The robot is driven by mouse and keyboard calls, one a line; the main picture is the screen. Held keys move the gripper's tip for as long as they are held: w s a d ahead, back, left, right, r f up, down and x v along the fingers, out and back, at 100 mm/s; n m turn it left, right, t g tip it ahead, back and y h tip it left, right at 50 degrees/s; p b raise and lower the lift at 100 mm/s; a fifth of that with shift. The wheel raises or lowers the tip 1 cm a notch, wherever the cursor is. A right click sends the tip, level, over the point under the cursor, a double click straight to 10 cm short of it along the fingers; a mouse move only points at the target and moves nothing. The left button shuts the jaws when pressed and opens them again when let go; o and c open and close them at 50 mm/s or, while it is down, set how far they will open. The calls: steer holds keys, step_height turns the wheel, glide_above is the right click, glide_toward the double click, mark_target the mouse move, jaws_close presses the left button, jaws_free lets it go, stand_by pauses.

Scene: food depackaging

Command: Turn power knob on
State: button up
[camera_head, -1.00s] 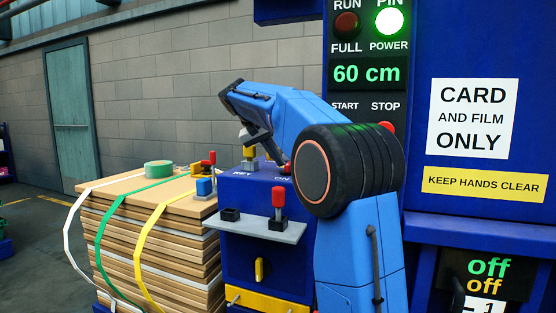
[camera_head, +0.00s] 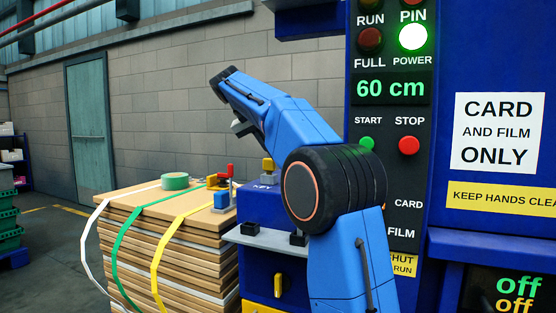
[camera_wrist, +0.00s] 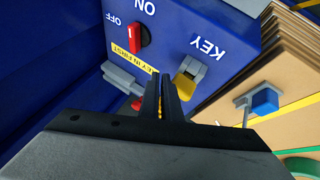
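The blue box (camera_head: 262,206) has a grey shelf (camera_head: 270,239) and a yellow front handle (camera_head: 278,285). A cardboard stack (camera_head: 165,245) stands to its left, with a tape roll (camera_head: 175,181) on top. The control panel (camera_head: 385,180) has a lit lamp (camera_head: 413,37).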

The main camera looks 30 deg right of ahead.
steer(key=o, duration=0.5)
steer(key=shift+s+r, duration=0.15)
steer(key=shift+r, duration=0.1)
steer(key=shift+o, duration=0.4)
steer(key=s+d+r+y, duration=0.2)
steer(key=s+d+r, duration=0.1)
steer(key=s, duration=0.3)
steer(key=shift+s+d+r+m+t+y, duration=0.15)
steer(key=shift+d+r+m+t+y, duration=0.2)
steer(key=shift+d, duration=0.25)
steer(key=s+d+r+t+y, duration=0.1)
steer(key=s+r+t+y, duration=0.1)
steer(key=s+r, duration=0.25)
steer(key=x, duration=0.5)
steer(key=s+x, duration=0.1)
steer(key=x, duration=1.1)
steer(key=shift+s+d+f, duration=0.15)
steer(key=shift+d+f, duration=0.2)
steer(key=shift+f, duration=0.05)
jaws_close()
